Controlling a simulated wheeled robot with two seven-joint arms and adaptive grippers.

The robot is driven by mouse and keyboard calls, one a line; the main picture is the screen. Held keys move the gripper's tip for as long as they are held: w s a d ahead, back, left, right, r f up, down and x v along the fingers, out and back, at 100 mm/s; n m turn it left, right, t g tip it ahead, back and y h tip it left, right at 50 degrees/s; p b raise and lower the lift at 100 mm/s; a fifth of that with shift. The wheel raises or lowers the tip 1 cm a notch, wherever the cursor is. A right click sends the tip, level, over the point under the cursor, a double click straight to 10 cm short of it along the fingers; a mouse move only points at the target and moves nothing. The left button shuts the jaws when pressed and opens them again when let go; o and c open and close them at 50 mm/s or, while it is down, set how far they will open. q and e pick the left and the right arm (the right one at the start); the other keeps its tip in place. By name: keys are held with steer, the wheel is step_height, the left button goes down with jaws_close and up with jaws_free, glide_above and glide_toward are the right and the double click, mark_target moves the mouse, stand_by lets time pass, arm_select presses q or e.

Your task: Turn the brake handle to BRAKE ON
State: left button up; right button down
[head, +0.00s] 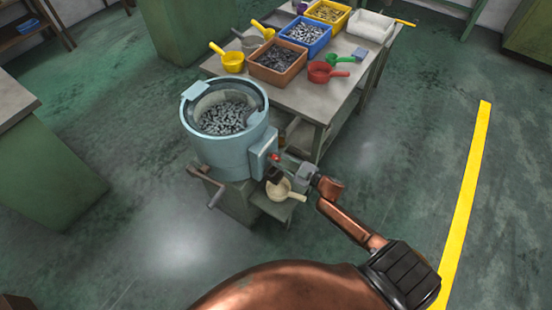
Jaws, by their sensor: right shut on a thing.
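A light blue round bowl machine (228,140) full of small metal parts stands in the middle of the head view. A box (262,151) sits on its right side, with a small red part (275,157) beside it, probably the brake handle's end. My right gripper (283,163) reaches in from the right and is shut at that red part. The fingers hide most of what they hold, and no BRAKE ON marking can be read. A grey crank-like lever (207,186) sticks out at the machine's lower left. My left gripper is not in view.
A cream scoop (279,190) lies on a low shelf just below my right gripper. A table (327,105) behind holds coloured bins and scoops, including a red scoop (321,71). Green floor is open to the right, up to a yellow line (467,190).

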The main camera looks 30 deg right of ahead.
steer(key=c, duration=1.8)
jaws_free()
steer(key=shift+c, duration=0.2)
steer(key=shift+s, duration=0.1)
steer(key=v, duration=1.2)
steer(key=shift+a, duration=0.1)
